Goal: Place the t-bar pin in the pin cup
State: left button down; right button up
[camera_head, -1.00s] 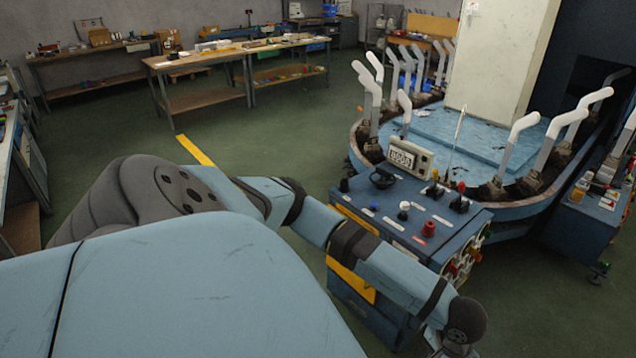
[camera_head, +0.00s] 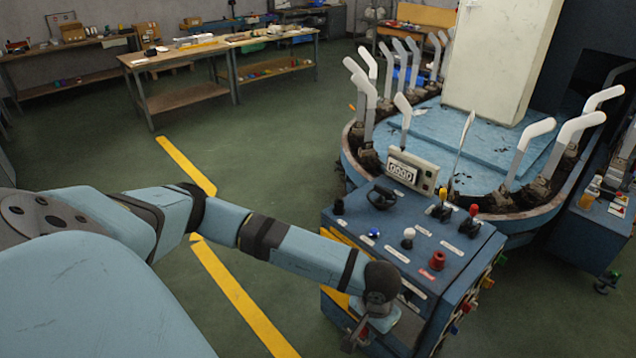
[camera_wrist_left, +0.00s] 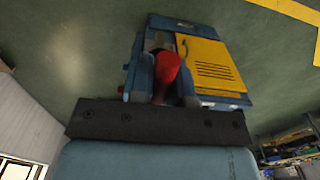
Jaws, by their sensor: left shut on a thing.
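My left gripper (camera_head: 352,340) is low in front of the blue control console (camera_head: 455,302) in the head view, with its fingers small and dark. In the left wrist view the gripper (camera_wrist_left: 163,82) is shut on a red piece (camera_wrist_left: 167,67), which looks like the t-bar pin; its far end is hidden. A short red round piece (camera_head: 438,260) stands on the console top and may be the pin cup, but I cannot tell for sure. My right gripper is not in view.
The console top carries a counter box (camera_head: 410,170), a white knob (camera_head: 408,236) and small levers. Behind it is the round blue machine (camera_head: 470,135) with several upright white sock forms. Wooden tables (camera_head: 190,100) stand at the back left. Open green floor lies left of the console.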

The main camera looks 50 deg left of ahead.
aim_at(339, 212)
jog(key=i+j+u, duration=0.1)
jog(key=i+j, duration=0.2)
jog(key=j, duration=0.15)
jog(key=i+j+u, duration=0.15)
jog(key=i+j, duration=0.55)
jog(key=j, duration=0.15)
jog(key=i+j, duration=0.4)
jog(key=j, duration=0.15)
